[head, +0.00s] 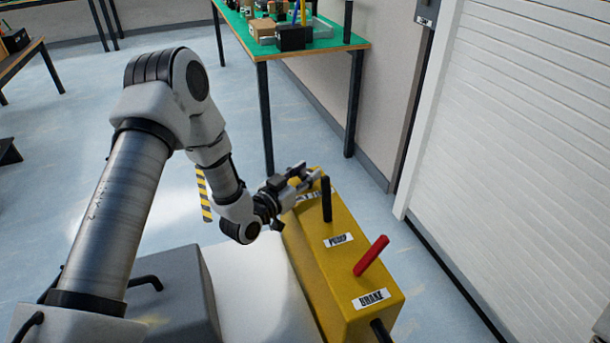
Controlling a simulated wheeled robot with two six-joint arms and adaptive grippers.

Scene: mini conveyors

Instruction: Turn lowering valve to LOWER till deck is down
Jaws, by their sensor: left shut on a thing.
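A yellow control box (315,262) stands at the lower middle of the head view. My left gripper (303,178) reaches over its far end, with its fingers closed around the lowering valve. The fingers hide the valve, so its angle cannot be read. The label beside it is partly covered and unreadable. A black lever (326,200) stands upright just nearer than the gripper, by the PUMP label (338,240). A red lever (371,255) leans to the right above the BRAKE label (371,299). I cannot make out the deck for certain. My right gripper is out of view.
A green-topped table (340,55) with boxes and tools stands behind the control box. A white shutter wall (530,130) closes off the right side. Another table (22,58) is at far left. The blue-grey floor (60,160) on the left is largely clear.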

